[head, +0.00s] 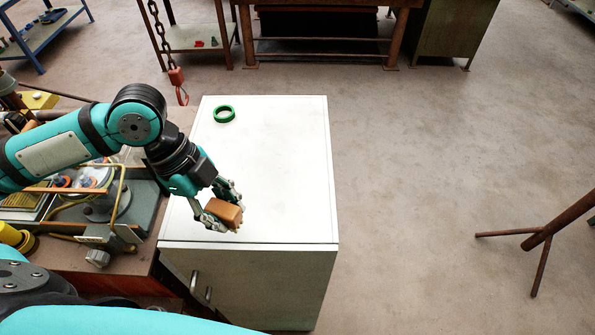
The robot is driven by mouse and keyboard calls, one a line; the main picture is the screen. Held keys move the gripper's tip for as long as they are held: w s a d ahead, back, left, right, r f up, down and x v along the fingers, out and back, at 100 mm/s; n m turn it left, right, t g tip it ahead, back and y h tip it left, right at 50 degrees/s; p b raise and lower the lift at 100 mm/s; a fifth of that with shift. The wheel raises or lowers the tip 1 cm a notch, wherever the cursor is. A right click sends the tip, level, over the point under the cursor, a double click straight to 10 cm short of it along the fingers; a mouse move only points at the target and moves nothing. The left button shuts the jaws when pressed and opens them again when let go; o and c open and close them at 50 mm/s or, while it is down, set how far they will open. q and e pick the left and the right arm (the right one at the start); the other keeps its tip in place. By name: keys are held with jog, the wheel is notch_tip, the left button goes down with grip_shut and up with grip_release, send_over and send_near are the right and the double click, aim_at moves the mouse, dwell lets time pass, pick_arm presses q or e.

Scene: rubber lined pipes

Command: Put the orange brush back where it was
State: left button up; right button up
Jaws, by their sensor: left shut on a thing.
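My left gripper (226,207) is shut on the orange brush (223,212), which looks like a small orange-brown block. It holds the brush over the front left part of the white cabinet top (285,170). I cannot tell whether the brush touches the top. The fingers hide part of the brush. My right gripper does not show.
A green ring (224,114) lies on the cabinet's far left part; the rest of the top is clear. A cluttered workbench (70,262) with a machine stands to the left. A chain with an orange hook (176,77) hangs behind. A rusty stand (540,240) is at right.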

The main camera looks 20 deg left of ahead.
pick_arm(q)
jog(key=w+d+p, duration=0.1)
jog(key=w, duration=0.1)
jog(key=w+d, duration=0.2)
jog(key=w+d+p, duration=0.1)
jog(key=w, duration=0.1)
jog(key=shift+w+d+p, duration=0.1)
jog(key=shift+d+p, duration=0.15)
jog(key=shift+p, duration=0.1)
jog(key=w+d, duration=0.1)
jog(key=w, duration=0.1)
jog(key=w+d+p, duration=0.1)
jog(key=w, duration=0.1)
jog(key=w+d+f+p, duration=0.1)
jog(key=w, duration=0.1)
jog(key=shift+w+d, duration=0.3)
jog(key=shift+d, duration=0.05)
jog(key=shift+w+d+f, duration=0.1)
jog(key=shift+w+d, duration=0.1)
jog(key=shift+w, duration=0.1)
jog(key=shift+f+p, duration=1.05)
jog(key=shift+f, duration=0.8)
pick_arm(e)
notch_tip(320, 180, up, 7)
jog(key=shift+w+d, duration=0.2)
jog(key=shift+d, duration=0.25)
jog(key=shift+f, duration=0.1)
